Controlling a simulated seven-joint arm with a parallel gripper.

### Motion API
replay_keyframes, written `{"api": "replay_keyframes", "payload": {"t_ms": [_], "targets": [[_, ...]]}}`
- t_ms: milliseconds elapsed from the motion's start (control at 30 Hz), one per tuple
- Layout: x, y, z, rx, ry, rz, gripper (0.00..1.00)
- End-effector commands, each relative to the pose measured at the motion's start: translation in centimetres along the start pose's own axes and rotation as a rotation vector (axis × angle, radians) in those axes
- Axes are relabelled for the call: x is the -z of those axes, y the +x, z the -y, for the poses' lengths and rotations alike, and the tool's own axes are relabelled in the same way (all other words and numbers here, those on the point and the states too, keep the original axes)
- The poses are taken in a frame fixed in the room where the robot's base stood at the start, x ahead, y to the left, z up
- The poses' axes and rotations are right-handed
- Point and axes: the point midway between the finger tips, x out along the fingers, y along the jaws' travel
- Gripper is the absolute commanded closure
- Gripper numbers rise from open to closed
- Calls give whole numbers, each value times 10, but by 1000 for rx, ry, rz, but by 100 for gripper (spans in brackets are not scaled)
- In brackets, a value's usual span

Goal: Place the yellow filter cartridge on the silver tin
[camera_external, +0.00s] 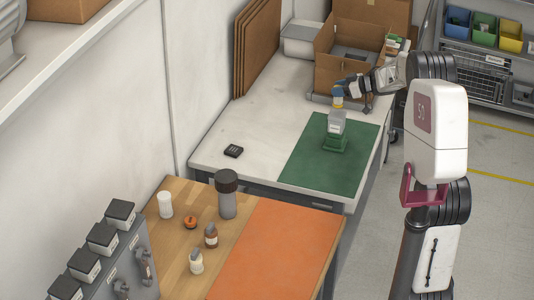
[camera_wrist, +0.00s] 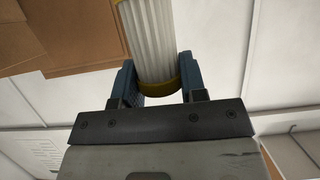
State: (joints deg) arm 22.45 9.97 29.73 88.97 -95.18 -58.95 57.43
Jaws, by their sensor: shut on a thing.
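My gripper (camera_external: 339,92) is shut on the yellow filter cartridge (camera_external: 338,103), above the white table. In the wrist view the cartridge (camera_wrist: 155,40) is a white pleated cylinder with a yellow end band between the blue fingers (camera_wrist: 157,85). In the external view a pale grey, silvery block (camera_external: 336,127), possibly the silver tin, stands on a green base (camera_external: 334,144) just below the cartridge. I cannot tell whether the cartridge touches it. The wrist view does not show the tin.
The green mat (camera_external: 310,170) is clear around the base. An open cardboard box (camera_external: 335,72) stands behind my gripper. The nearer wooden table holds a dark-lidded canister (camera_external: 227,203), bottles and a white cup (camera_external: 165,206).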

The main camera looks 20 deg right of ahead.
Motion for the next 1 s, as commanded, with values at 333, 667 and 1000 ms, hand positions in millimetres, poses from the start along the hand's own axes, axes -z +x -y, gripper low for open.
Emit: {"api": "replay_keyframes", "payload": {"t_ms": [333,667,1000], "targets": [[-24,10,0,0,2,0,85],[-33,13,0,0,0,0,85],[-36,15,0,0,1,0,52]]}}
